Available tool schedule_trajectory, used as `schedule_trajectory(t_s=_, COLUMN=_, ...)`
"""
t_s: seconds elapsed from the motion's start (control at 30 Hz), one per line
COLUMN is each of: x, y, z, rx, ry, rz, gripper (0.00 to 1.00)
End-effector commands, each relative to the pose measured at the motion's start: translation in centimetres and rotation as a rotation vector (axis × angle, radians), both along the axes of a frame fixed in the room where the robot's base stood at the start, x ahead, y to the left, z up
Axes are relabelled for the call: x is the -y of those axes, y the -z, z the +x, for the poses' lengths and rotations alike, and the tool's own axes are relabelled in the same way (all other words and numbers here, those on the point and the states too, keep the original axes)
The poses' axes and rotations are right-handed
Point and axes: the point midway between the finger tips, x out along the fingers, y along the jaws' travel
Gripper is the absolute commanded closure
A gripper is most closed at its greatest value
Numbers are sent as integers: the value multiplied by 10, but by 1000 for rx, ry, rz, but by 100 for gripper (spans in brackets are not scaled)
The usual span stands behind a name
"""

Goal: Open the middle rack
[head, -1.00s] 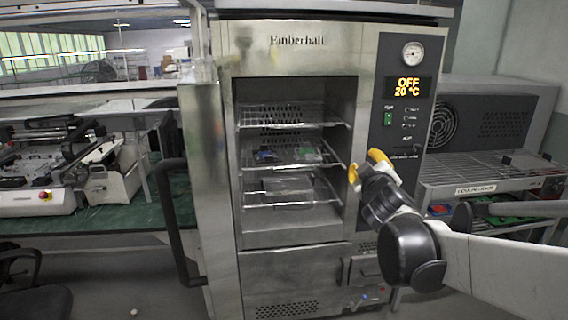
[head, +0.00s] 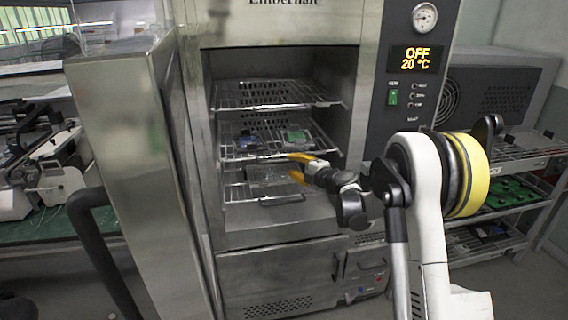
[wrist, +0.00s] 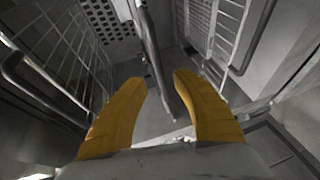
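The oven (head: 290,235) stands open with wire racks inside. My gripper (head: 291,167) has yellow fingers spread apart, at the right part of the middle rack's front edge. In the wrist view, my gripper (wrist: 158,77) is open, with a metal bar (wrist: 150,55) running between the fingers. The bar looks like a rack's front bar, and I cannot tell whether the fingers touch it.
The top rack (head: 270,95) is empty. The lower rack (head: 240,192) is close beneath my gripper. The open oven door (head: 125,150) stands on the left. A cooling shelf (head: 505,185) with green boards stands on the right.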

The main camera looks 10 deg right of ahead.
Motion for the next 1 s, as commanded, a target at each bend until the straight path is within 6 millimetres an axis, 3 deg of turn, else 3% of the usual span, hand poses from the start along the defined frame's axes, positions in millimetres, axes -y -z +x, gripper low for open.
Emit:
schedule_trajectory(t_s=0.1, x=-10, y=7, z=22, rx=0, ry=-1, rz=0, gripper=66)
schedule_trajectory(t_s=0.3, x=-19, y=10, z=45, rx=1, ry=1, rz=-1, gripper=66)
schedule_trajectory(t_s=0.67, x=-22, y=10, z=52, rx=1, ry=1, rz=0, gripper=66)
schedule_trajectory(t_s=0.7, x=-22, y=10, z=52, rx=1, ry=2, rz=0, gripper=70)
schedule_trajectory(t_s=0.8, x=-22, y=10, z=52, rx=1, ry=2, rz=0, gripper=100)
schedule_trajectory(t_s=1.0, x=-22, y=10, z=51, rx=1, ry=2, rz=0, gripper=100)
